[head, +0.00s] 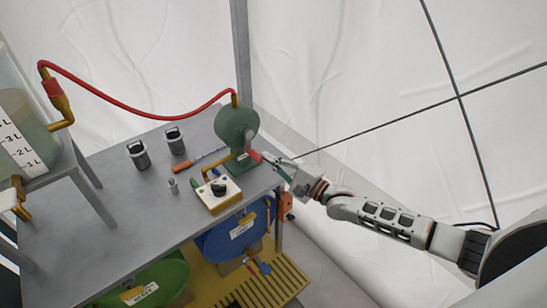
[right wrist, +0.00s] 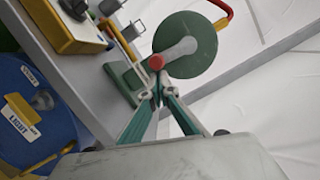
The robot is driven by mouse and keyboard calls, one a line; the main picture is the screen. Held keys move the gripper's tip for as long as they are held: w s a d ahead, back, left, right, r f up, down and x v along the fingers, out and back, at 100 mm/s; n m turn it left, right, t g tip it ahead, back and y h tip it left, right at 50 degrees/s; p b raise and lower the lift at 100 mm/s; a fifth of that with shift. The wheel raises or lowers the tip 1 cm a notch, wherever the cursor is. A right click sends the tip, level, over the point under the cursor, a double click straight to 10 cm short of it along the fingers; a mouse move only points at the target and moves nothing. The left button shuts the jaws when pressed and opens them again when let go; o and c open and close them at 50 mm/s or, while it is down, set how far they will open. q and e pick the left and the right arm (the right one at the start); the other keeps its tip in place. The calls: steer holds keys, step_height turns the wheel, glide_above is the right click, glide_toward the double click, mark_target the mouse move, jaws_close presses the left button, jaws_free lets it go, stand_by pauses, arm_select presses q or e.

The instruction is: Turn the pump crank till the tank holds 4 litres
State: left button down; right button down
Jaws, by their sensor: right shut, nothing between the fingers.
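The pump (head: 236,125) is a round green body at the back right of the grey table. Its crank, a grey arm (right wrist: 178,50) with a red knob (right wrist: 155,62), shows in the right wrist view. The red knob also shows in the head view (head: 254,156). My right gripper (right wrist: 157,88) is shut and empty, its green fingertips right by the knob; I cannot tell whether they touch it. The clear tank (head: 32,125) stands on a raised stand at the left, with a litre scale; its exact level cannot be read. My left gripper is not in view.
A red hose (head: 140,110) arches from tank to pump. A yellow-white box with a black knob (head: 219,189), two dark-topped canisters (head: 138,155) and an orange-handled tool (head: 182,168) are on the table. Blue (head: 232,240) and green drums sit below. Right of the table is mostly free.

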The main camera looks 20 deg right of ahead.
steer(key=shift+s+a+f+m, duration=0.15)
steer(key=shift+a+m, duration=0.25)
steer(key=shift+m, duration=0.3)
stand_by(0.3)
